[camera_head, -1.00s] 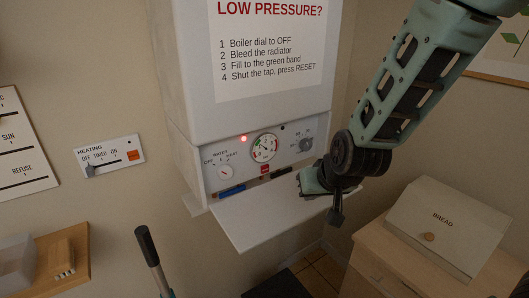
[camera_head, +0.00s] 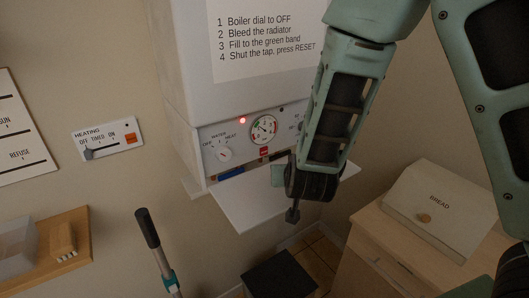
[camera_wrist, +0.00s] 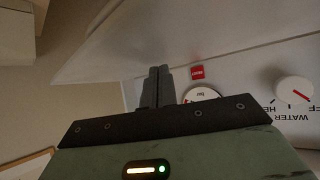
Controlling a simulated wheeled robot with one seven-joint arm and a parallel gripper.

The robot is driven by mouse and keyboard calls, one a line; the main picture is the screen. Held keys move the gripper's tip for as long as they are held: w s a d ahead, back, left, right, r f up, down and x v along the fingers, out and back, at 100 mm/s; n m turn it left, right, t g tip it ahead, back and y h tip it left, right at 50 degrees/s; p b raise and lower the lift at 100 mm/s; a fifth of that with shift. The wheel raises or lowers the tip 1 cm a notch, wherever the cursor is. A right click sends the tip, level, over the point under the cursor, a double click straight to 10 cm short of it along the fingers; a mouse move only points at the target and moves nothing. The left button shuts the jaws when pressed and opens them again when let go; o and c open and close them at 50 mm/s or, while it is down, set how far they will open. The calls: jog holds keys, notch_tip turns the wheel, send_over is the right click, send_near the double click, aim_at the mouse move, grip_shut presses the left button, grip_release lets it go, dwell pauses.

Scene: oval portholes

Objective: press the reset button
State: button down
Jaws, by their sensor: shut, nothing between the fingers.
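The small red reset button (camera_head: 264,152) sits below the pressure gauge (camera_head: 264,129) on the boiler's control panel (camera_head: 210,167). In the wrist view the reset button (camera_wrist: 197,73) shows upside down, just right of my fingertips, with the gauge (camera_wrist: 203,95) partly behind the gripper. My gripper (camera_wrist: 159,70) is shut and empty, its fingers pointing toward the panel. In the head view its green body (camera_head: 278,175) shows right of and below the button, but the fingers are hard to make out. I cannot tell the gap between fingertips and panel.
A white flap (camera_head: 245,208) hangs open below the panel, close under my gripper. A red light (camera_head: 242,120) is lit. The boiler dial (camera_head: 224,154) is left of the gauge; a blue handle (camera_head: 232,173) lies beneath. A bread box (camera_head: 440,210) stands on the cabinet at right.

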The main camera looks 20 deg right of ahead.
aim_at(270, 163)
jog(key=shift+w+a+p, duration=0.35)
jog(key=shift+w+a, duration=0.1)
jog(key=shift+w, duration=0.95)
jog(key=shift+w+a+p, duration=0.4)
jog(key=shift+w, duration=1)
jog(key=shift+w+a+p, duration=0.35)
jog(key=shift+w+a, duration=0.1)
jog(key=shift+w, duration=0.95)
jog(key=shift+w+a, duration=0.15)
jog(key=shift+w, duration=0.25)
jog(key=shift+w+a+p, duration=0.15)
jog(key=shift+w+p, duration=0.2)
jog(key=shift+p, duration=0.05)
jog(key=shift+s+d, duration=0.25)
jog(key=shift+s, duration=0.5)
jog(key=shift+s+d+b, duration=0.25)
jog(key=shift+s+b, duration=0.05)
jog(key=shift+s, duration=0.5)
jog(key=shift+s+d+b, duration=0.25)
jog(key=shift+s+d, duration=0.05)
jog(key=shift+s, duration=0.5)
jog(key=shift+s+d+b, duration=0.25)
jog(key=shift+s+b, duration=0.05)
jog(key=shift+s, duration=0.5)
